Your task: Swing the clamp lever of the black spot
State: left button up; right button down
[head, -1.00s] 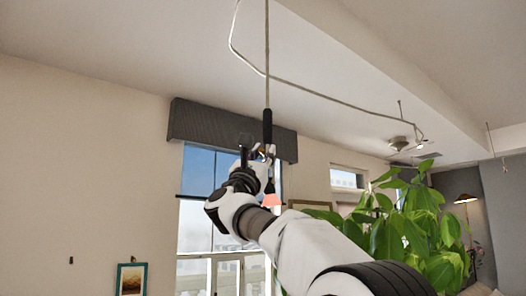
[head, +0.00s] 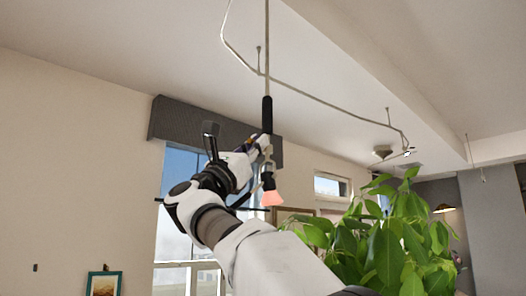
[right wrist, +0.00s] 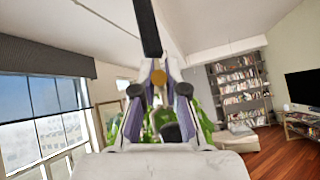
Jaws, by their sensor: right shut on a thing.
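The black spot (head: 268,182) hangs below a thin rod, its lit face pinkish and pointing down. A black sleeve (head: 267,114) ends the rod just above my right gripper (head: 262,143). The gripper is shut at the spot's upper fitting, on what looks like its small clamp lever, mostly hidden by the fingers in the head view. In the right wrist view a brass-coloured round piece (right wrist: 158,77) shows between the fingertips, with a black bar (right wrist: 148,27) rising above it. The lever's exact angle cannot be told. My left gripper is not in view.
A ceiling rail (head: 322,92) bends behind the rod. A leafy plant (head: 375,235) stands at the lower right, and a window with a dark blind (head: 190,125) is behind my arm. The right wrist view shows a bookshelf (right wrist: 240,88) farther off.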

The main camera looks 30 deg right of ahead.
jog(key=shift+w, duration=0.1)
jog(key=shift+s+d+r+g, duration=0.1)
jog(key=shift+s+g, duration=0.3)
jog(key=shift+s, duration=0.2)
jog(key=c, duration=1.6)
grip_release()
jog(key=shift+s, duration=0.1)
jog(key=o, duration=0.4)
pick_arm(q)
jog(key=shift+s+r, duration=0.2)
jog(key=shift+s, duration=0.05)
pick_arm(e)
jog(key=shift+w, duration=0.35)
jog(key=shift+s+a+f, duration=0.2)
jog(key=shift+a+f, duration=0.2)
jog(key=shift+f, duration=0.05)
jog(key=v, duration=1.1)
jog(key=shift+w+d+f, duration=0.1)
jog(key=shift+d, duration=0.05)
